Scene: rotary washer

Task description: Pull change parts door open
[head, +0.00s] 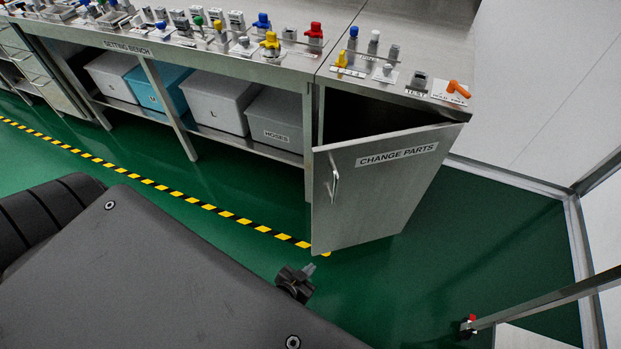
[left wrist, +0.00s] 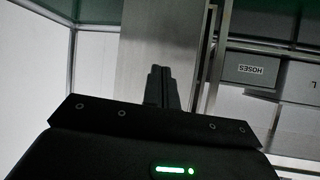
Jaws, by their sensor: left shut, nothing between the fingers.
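The grey metal change parts door (head: 375,205), with its white label, stands ajar under the right end of the bench. Its left edge is swung out and a dark gap shows above it. Its bar handle (head: 333,178) is near the left edge. My left gripper (head: 309,270) is shut and empty, below and left of the door's lower left corner, apart from the handle in the head view. In the left wrist view its closed fingers (left wrist: 160,72) show in front of a grey panel that seems to be the door (left wrist: 150,35). My right gripper is not in view.
The setting bench (head: 200,55) carries several coloured knobs and fittings. Bins stand on its lower shelf, including the hoses bin (head: 277,125). A yellow-black floor stripe (head: 200,203) runs along the front. Green floor (head: 480,240) is clear right of the door, bounded by a wall.

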